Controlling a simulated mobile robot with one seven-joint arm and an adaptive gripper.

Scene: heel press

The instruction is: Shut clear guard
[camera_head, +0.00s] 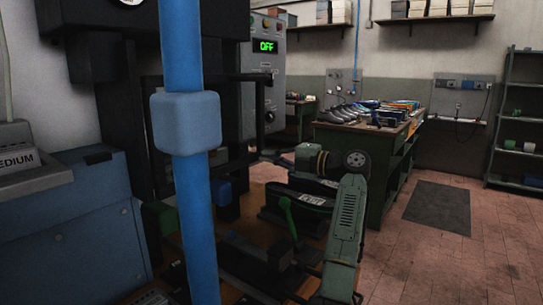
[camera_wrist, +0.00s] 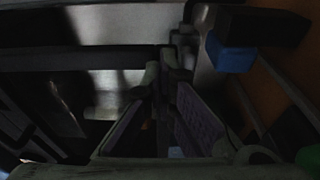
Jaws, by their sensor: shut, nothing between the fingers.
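The dark heel press (camera_head: 125,110) stands at the left in the head view, partly hidden by a blue post. A dark bar and frame (camera_head: 245,77) stick out at its right side; they may belong to the clear guard, but I cannot make out its clear sheet or how far it is open. My gripper (camera_wrist: 166,78) shows in the dark wrist view, shut and empty, its fingers in front of dark bars and a pale grey panel (camera_wrist: 115,22). I cannot tell whether it touches them. I cannot pick out the gripper in the head view.
The blue post (camera_head: 185,125) blocks part of the head view. A control box (camera_head: 264,80) shows OFF. A blue cabinet (camera_head: 75,235) stands at the left, and a green lever (camera_head: 288,215) rises near the bench front. A blue block (camera_wrist: 232,58) shows in the wrist view.

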